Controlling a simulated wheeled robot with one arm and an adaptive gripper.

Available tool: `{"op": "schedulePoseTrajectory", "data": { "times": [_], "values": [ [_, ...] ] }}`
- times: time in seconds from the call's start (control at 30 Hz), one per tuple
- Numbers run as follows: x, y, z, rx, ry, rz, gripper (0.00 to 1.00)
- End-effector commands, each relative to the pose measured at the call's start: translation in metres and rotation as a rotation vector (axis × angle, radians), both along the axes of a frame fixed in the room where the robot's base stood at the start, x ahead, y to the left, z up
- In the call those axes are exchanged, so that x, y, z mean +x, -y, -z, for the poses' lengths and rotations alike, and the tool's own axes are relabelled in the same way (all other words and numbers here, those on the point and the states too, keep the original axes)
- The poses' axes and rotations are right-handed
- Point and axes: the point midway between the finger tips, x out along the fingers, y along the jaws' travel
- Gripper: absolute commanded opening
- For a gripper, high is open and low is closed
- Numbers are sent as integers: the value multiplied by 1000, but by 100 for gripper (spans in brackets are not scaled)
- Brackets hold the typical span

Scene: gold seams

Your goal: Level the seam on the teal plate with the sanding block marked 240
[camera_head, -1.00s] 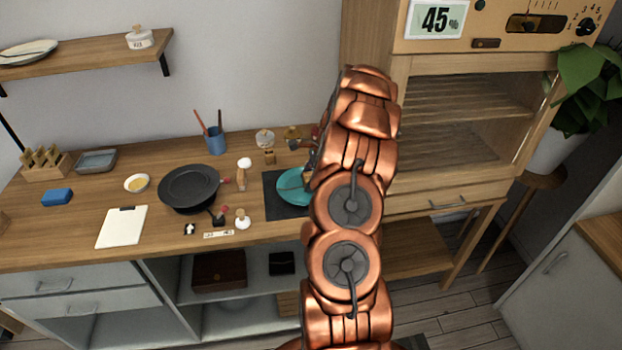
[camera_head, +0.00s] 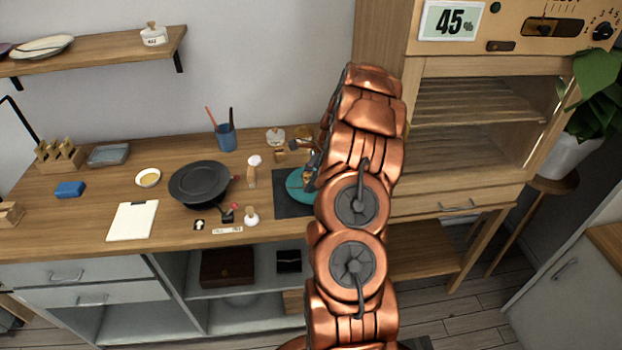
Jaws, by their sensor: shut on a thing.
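The teal plate (camera_head: 299,188) lies on a dark mat (camera_head: 284,208) on the bench, its right part hidden behind my copper arm. My gripper (camera_head: 311,170) is over the plate, mostly hidden by the arm. It is shut on a small tan block (camera_head: 311,179), which seems to be a sanding block; its mark cannot be read. The block is at or just above the plate; I cannot tell whether they touch. The plate's seam cannot be made out. A wooden rack (camera_head: 60,160) with several tan blocks stands at the far left of the bench.
Left of the mat are a white-topped wooden tool (camera_head: 253,170), a black pan-like dish (camera_head: 199,183), a small bowl (camera_head: 148,178) and a clipboard (camera_head: 132,221). A blue cup (camera_head: 226,138) with tools stands behind. A wooden cabinet (camera_head: 462,130) stands to the right.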

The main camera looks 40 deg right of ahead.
Motion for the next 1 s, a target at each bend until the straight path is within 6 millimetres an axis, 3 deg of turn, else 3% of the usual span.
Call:
{"op": "schedulePoseTrajectory", "data": {
  "times": [0.2,0.63,1.0],
  "values": [
    [-1,-10,2,3,-2,-2,26],
    [15,-14,-1,0,-1,-1,26],
    [16,-14,-2,0,0,0,26]
  ]
}}
